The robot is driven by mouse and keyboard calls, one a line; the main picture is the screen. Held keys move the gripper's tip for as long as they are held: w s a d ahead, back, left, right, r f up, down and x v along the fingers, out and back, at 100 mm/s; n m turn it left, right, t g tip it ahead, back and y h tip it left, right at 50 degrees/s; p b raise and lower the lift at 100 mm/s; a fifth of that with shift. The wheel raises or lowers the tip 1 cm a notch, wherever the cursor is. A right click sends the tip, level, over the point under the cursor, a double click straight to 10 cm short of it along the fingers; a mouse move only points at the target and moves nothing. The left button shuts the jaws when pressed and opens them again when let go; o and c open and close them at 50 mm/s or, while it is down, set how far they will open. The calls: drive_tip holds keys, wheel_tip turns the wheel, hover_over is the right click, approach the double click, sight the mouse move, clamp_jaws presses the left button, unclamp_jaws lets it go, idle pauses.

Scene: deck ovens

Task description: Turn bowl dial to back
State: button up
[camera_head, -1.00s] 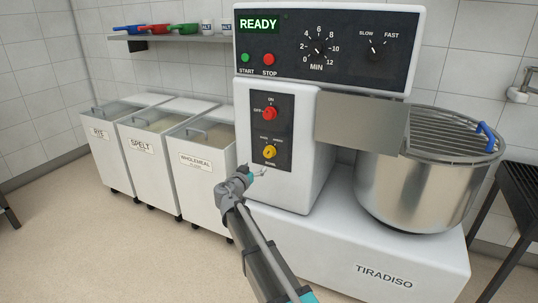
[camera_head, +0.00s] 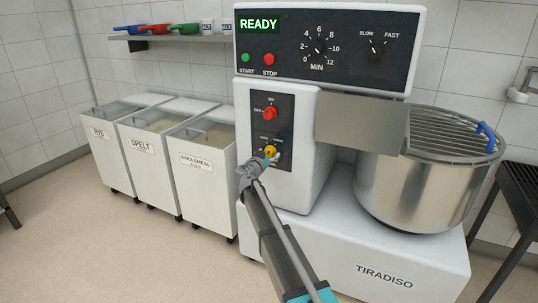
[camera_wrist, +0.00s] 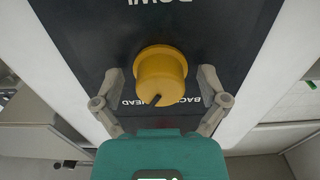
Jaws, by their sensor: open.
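The yellow bowl dial (camera_wrist: 160,72) is on the dark panel. In the wrist view, which is upside down, the BOWL label is at the top. Its dark pointer mark slants to the lower left, toward a partly covered label ending in HEAD. The BACK label (camera_wrist: 198,101) is at the lower right. My gripper (camera_wrist: 160,78) is open, with one finger on each side of the dial and visible gaps. In the head view, the dial (camera_head: 270,150) is just above my gripper (camera_head: 268,157), which hides the labels below it.
The red ON/OFF dial (camera_head: 269,114) sits above on the same panel. The metal plate (camera_head: 360,120) and mixer bowl (camera_head: 410,195) stand to the right. Flour bins (camera_head: 205,180) stand to the left. Open floor lies in front of the bins.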

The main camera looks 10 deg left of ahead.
drive_tip(key=c, duration=1)
drive_tip(key=shift+n, duration=0.4)
drive_tip(key=n, duration=0.5)
drive_tip(key=shift+w+d, duration=0.1)
drive_tip(key=n, duration=0.6)
drive_tip(key=shift+r, duration=0.1)
